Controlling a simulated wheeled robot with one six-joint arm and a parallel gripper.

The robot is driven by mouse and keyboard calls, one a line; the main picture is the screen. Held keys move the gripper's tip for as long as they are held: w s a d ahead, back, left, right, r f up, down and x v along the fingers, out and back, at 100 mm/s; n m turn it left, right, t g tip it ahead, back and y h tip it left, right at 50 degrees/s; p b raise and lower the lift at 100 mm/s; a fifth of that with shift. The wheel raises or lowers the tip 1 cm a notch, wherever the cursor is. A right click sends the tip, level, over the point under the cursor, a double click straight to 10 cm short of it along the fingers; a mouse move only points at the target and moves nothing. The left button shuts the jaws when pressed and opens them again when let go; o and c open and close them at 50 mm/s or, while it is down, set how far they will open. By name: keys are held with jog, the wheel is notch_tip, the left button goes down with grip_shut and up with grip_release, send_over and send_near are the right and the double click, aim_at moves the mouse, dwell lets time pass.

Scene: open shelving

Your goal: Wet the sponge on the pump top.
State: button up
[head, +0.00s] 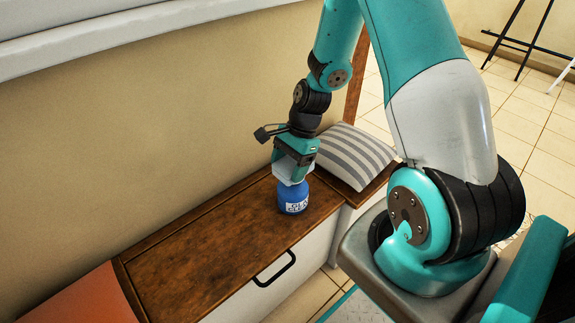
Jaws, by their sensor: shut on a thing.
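A round blue bottle (293,197) with a white label stands upright on the wooden bench top, near its right end. My gripper (291,175) points down directly above the bottle, and its fingertips are at the bottle's top. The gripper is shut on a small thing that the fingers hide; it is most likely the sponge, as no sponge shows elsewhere. The pump top is hidden behind the fingers. I cannot tell whether the held thing touches the pump top.
A grey-and-white striped pillow (354,155) lies right of my gripper. An orange cushion (78,301) is at the bench's left end. The bench top (205,248) left of the bottle is clear. A drawer with a black handle (274,270) faces the floor. A wall stands behind.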

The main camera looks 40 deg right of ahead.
aim_at(282, 169)
jog(key=shift+r+p, duration=2.25)
jog(key=shift+r, duration=0.25)
jog(key=shift+f, duration=0.1)
